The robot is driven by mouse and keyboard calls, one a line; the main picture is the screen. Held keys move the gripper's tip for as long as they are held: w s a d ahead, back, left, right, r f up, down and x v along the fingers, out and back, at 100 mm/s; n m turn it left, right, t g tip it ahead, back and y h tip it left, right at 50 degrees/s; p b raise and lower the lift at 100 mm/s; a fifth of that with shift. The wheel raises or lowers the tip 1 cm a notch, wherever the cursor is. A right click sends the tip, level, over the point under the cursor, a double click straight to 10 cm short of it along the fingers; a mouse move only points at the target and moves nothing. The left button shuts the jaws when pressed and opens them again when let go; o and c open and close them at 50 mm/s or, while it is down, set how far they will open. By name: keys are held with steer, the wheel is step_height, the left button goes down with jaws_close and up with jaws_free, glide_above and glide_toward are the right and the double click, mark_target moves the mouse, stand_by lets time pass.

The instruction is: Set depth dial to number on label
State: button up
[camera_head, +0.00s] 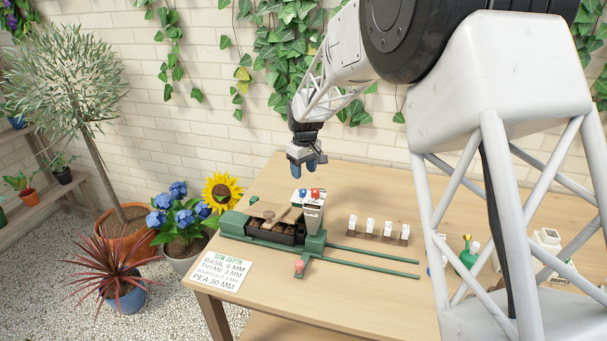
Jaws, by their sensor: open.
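A green seeding machine (232,223) with long rails stands on the wooden table. A pale hopper (313,215) with blue and red parts on top sits on it, above a dark tray of soil (282,236). A pink-red knob (298,266) stands at its front; I cannot tell whether this is the depth dial, and no setting is readable. A white card (219,276) lists sow depths: basil 6 mm, thyme 3 mm, a marigold line too blurred to read, pea 30 mm. My gripper (308,170) hangs open and empty above and behind the machine, apart from it.
Several small white labels (371,226) stand in a wooden holder right of the machine. A green bottle (467,251) and a white device (547,238) are farther right, partly behind my arm. Potted plants stand left of the table (350,300). Its front middle is clear.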

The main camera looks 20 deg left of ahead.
mark_target(303, 191)
stand_by(0.4)
steer(key=n, duration=0.3)
steer(key=shift+n, duration=0.3)
steer(key=n, duration=0.3)
steer(key=shift+a+f+n, duration=0.1)
steer(key=shift+n, duration=0.2)
steer(key=shift+f, duration=0.1)
steer(key=shift+s+f, duration=0.1)
steer(key=shift+f, duration=3.7)
steer(key=c, duration=0.9)
